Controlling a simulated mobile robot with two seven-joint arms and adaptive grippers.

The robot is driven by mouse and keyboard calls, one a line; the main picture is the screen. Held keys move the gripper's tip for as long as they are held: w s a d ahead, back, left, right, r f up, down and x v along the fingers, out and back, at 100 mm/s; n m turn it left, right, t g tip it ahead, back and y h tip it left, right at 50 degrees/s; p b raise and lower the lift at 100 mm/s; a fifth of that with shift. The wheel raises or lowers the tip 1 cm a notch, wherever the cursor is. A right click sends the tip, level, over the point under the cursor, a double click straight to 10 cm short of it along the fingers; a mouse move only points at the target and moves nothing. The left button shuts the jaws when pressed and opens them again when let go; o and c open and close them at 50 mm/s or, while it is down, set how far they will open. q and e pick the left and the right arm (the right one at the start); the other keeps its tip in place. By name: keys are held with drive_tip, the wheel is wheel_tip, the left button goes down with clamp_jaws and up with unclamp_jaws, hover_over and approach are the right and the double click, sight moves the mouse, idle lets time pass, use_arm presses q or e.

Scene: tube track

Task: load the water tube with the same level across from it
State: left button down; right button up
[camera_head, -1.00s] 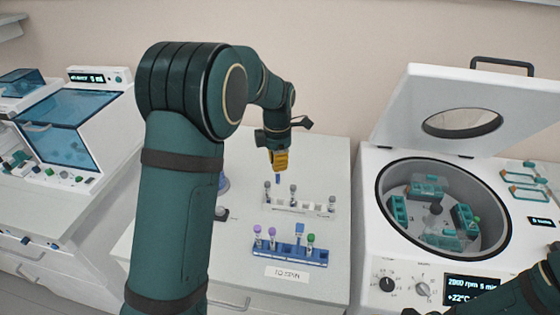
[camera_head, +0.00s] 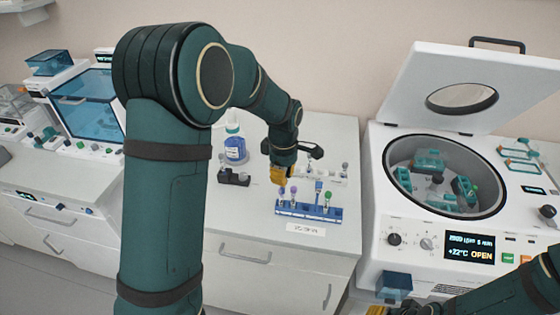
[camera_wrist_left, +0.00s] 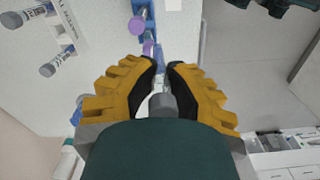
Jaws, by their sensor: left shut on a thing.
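My left gripper (camera_head: 280,184) hangs over the left end of the blue rack (camera_head: 330,212). In the left wrist view its yellow fingers (camera_wrist_left: 163,82) are shut on a grey-capped tube (camera_wrist_left: 162,103), mostly hidden between them. The blue rack holds two purple-capped tubes (camera_head: 293,190), a blue piece (camera_head: 318,187) and a green-capped tube (camera_head: 328,196). The white rack behind holds grey-capped tubes (camera_head: 345,167). The centrifuge (camera_head: 400,215) is open; its rotor (camera_head: 437,180) carries teal buckets (camera_head: 428,162). A green cap shows near the right bucket (camera_head: 464,189). My right gripper (camera_head: 378,311) is mostly cut off at the bottom edge.
The raised centrifuge lid (camera_head: 455,85) stands at the back. Teal-framed pieces (camera_head: 522,152) lie on its right top.

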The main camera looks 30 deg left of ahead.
use_arm(q)
drive_tip(key=s+d+f+m, duration=0.7)
drive_tip(key=s+f+m, duration=0.2)
drive_tip(key=m, duration=0.9)
drive_tip(key=shift+s, duration=0.4)
drive_tip(key=shift+w, duration=0.1)
